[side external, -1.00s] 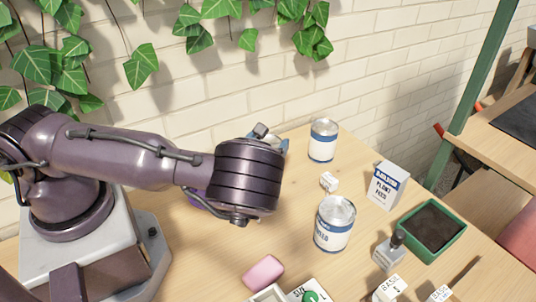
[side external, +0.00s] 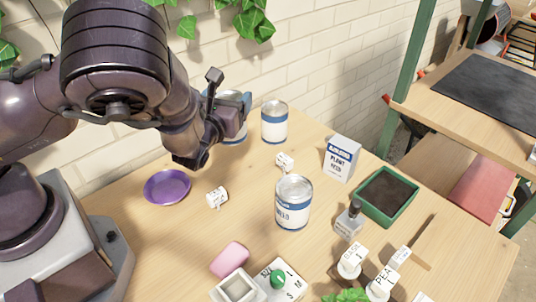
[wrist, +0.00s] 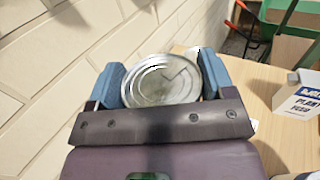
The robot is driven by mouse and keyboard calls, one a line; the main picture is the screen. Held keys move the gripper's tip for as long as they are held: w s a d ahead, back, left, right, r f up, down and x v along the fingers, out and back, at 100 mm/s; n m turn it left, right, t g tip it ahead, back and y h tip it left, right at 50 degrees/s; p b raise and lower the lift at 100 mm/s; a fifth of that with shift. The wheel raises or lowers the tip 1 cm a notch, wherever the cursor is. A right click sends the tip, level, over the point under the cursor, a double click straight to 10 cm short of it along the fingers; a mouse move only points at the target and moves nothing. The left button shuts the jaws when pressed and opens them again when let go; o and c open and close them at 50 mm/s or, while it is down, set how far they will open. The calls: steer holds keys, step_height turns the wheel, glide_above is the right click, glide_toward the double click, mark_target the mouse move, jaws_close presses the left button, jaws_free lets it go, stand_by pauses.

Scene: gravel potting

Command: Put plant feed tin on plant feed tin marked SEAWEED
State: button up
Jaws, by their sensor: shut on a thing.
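My gripper (wrist: 160,86) is shut on a plant feed tin (wrist: 160,80), whose silver lid shows between the two blue fingers in the wrist view. A third tin (side external: 293,203) stands upright nearer the camera. Its label text is only partly readable and seems to end in EED.
A plant feed box (side external: 342,158) and a green soil tray (side external: 388,196) stand right of the tins. The brick wall runs behind.

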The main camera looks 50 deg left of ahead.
steer(key=d+r+m+t+h, duration=0.1)
steer(key=d+r+m+h, duration=0.3)
steer(key=d, duration=0.6)
steer(key=d+r+m+t+h, duration=0.25)
steer(key=d+h, duration=0.35)
steer(key=d, duration=0.4)
step_height(320, 180, down, 6)
steer(key=shift+s+d+f+g, duration=0.15)
steer(key=shift+f+g, duration=0.05)
steer(key=shift+g, duration=0.15)
